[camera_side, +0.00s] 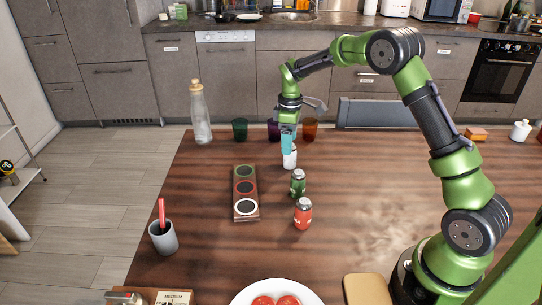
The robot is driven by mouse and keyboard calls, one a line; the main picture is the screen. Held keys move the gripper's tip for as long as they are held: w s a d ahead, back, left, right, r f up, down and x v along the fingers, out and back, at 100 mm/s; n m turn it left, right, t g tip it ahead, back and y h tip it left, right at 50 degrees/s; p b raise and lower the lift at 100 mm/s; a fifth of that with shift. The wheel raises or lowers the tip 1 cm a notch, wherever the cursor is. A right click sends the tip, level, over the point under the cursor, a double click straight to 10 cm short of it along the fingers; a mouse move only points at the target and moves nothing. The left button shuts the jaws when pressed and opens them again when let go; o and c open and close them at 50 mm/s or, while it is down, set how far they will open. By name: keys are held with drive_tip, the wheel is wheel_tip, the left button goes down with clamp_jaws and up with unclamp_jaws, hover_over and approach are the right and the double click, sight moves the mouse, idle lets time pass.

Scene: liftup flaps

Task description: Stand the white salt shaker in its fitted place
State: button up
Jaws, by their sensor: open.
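The white salt shaker (290,160) stands upright on the wooden table, behind the other two shakers. My gripper (288,148) points down at its top, with the light-blue fingers open and partly covering the shaker; I cannot tell whether they touch it. A narrow wooden rack (235,211) lies to the left, with a green ring at the far end, a red ring in the middle and a white ring (246,207) at the near end. All three ring places are empty.
A green shaker (298,184) and a red shaker (303,214) stand right of the rack. Coloured glasses (240,129) and a bottle (200,115) stand at the back. A grey cup (163,238) and a plate (277,293) with tomatoes are nearer. The table between rack and shakers is clear.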

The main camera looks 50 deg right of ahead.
drive_tip(key=shift+a+f, duration=0.1)
drive_tip(key=shift+f, duration=2.6)
drive_tip(key=c, duration=1.1)
